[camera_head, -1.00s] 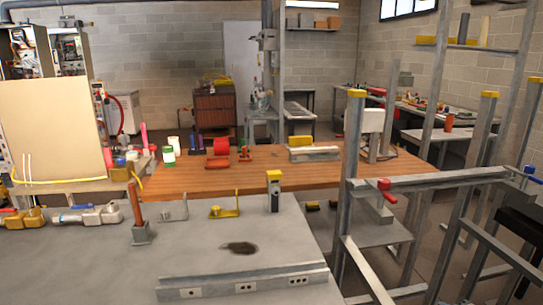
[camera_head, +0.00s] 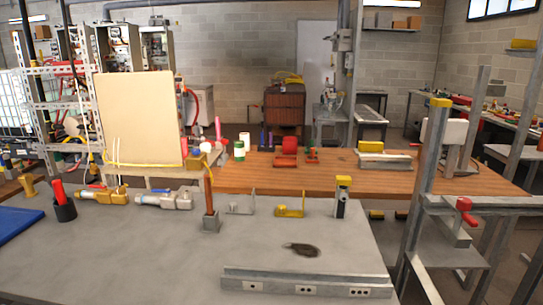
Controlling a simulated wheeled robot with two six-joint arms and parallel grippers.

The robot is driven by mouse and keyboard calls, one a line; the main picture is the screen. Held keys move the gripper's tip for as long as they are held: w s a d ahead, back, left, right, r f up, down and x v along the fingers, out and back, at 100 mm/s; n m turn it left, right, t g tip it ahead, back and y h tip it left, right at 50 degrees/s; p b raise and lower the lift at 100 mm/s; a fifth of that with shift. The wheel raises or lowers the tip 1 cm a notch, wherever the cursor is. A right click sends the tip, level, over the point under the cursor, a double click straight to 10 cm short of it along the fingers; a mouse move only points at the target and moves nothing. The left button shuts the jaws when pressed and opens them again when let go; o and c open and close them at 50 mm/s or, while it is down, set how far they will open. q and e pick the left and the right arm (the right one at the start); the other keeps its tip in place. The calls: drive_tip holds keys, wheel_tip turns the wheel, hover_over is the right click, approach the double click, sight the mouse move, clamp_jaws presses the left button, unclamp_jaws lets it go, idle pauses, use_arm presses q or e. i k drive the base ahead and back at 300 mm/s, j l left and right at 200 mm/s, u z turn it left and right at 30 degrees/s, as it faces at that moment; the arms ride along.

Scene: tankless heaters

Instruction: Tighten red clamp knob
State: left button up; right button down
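A red clamp knob (camera_head: 465,208) sits on a grey metal clamp block (camera_head: 452,232) on the horizontal rail of the metal frame (camera_head: 485,207) at the right. The knob has a short red handle pointing down and to the right. It stands well apart from anything of mine in view. Neither of my grippers shows in the head view. The second clamp with the blue knob is out of this view.
A grey bench (camera_head: 150,260) with a slotted metal rail (camera_head: 305,283) and small brackets fills the front. A wooden bench (camera_head: 335,172) lies behind it. The frame's yellow-capped upright (camera_head: 425,175) stands left of the knob. Open floor shows below the frame.

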sight(464, 205)
drive_tip(key=z, duration=1.5)
